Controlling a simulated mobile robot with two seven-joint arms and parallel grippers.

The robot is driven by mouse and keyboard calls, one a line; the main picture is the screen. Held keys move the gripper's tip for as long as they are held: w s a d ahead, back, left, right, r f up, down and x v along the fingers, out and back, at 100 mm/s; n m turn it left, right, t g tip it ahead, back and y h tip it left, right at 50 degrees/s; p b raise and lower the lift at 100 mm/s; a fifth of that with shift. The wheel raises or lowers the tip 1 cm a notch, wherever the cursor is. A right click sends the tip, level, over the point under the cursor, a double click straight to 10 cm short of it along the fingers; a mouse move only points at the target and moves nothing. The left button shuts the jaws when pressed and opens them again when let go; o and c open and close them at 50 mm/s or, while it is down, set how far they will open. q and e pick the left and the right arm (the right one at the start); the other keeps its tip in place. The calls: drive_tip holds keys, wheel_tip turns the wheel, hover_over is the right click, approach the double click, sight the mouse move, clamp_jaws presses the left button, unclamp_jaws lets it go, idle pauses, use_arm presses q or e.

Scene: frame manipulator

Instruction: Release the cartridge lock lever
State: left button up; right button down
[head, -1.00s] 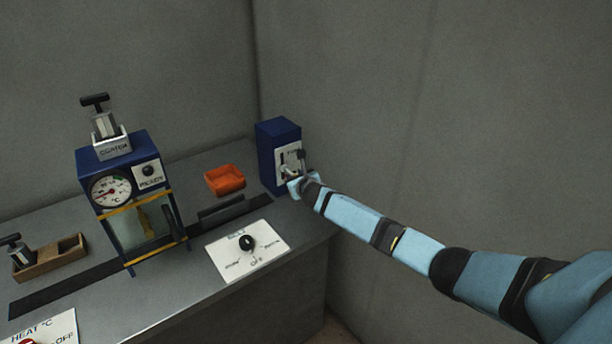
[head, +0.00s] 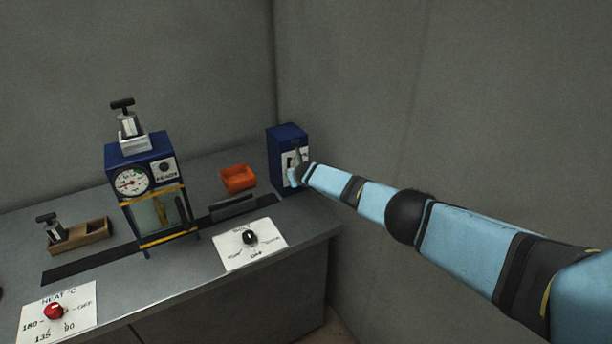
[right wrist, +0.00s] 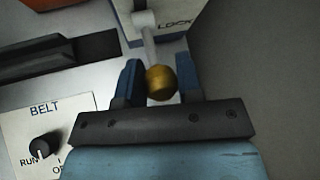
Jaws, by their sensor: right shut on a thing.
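The lock box (head: 287,143) is a dark blue block with a white front plate at the back right end of the counter. In the right wrist view, its plate reads LOCK (right wrist: 175,22). The lock lever (right wrist: 149,40) is a grey rod ending in a round brass knob (right wrist: 160,83). My right gripper (right wrist: 159,80) has its blue fingers on either side of the knob and is shut on it. In the head view my right gripper (head: 296,176) is at the front of the box, and the knob is hard to make out there. My left gripper is not in view.
An orange tray (head: 238,184) stands left of the box. A BELT knob panel (head: 250,262) lies in front. A blue machine with a gauge (head: 132,181), a wooden holder (head: 95,232) and a HEAT panel (head: 75,292) are further left. A wall is close on the right.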

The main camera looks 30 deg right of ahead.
drive_tip(key=shift+d, duration=0.15)
idle(0.4)
drive_tip(key=c, duration=0.8)
unclamp_jaws()
drive_tip(key=shift+s+r+g+p, duration=0.2)
drive_tip(key=shift+r+g+p, duration=0.15)
drive_tip(key=shift+p, duration=0.15)
drive_tip(key=p+v, duration=0.1)
drive_tip(key=v, duration=0.5)
drive_tip(key=p+v, duration=0.1)
drive_tip(key=v, duration=0.6)
drive_tip(key=shift+s+f+p, duration=0.2)
drive_tip(key=shift+f+p, duration=0.05)
drive_tip(key=shift+p, duration=0.1)
